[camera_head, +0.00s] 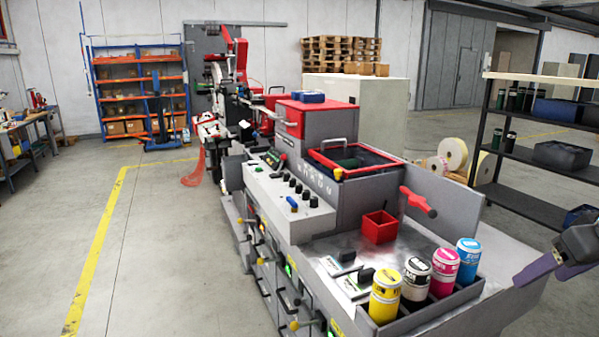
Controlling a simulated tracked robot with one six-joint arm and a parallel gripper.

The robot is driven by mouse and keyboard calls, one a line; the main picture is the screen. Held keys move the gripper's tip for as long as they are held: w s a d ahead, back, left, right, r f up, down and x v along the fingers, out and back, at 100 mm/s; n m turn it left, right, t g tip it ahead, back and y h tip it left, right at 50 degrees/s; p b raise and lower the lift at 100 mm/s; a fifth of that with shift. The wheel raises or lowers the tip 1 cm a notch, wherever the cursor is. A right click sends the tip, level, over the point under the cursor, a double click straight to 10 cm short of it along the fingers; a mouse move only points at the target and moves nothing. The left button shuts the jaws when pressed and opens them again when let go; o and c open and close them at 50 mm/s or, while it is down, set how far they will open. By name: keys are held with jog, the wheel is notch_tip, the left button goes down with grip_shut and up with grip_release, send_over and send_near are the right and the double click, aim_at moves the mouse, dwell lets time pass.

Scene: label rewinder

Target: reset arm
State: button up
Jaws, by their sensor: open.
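My gripper (546,272) shows at the right edge, partly cut off by the frame. It has a dark grey body and purple fingers that point down and left, and it is open. Nothing shows between its fingers. It is in front of and to the right of the label rewinder machine (266,196), near the ink cans at its right end. The rest of my arm is out of view.
Yellow (384,297), black (416,279), magenta (444,270) and cyan (468,259) cans stand in a dark tray on the machine. A red box (379,227) sits behind them. A black shelf (530,175) stands at the right. The left floor (150,250) is clear.

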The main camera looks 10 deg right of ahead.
jog(key=w+a+f+g, duration=0.1)
jog(key=a+f, duration=0.1)
jog(key=a, duration=0.8)
jog(key=w+a+f, duration=0.1)
jog(key=a+f, duration=0.1)
jog(key=a, duration=0.9)
jog(key=s+a+f, duration=0.3)
jog(key=s+a, duration=0.1)
jog(key=a, duration=0.3)
jog(key=s+a+f, duration=0.4)
jog(key=a, duration=0.4)
jog(key=shift+f+n+t, duration=0.3)
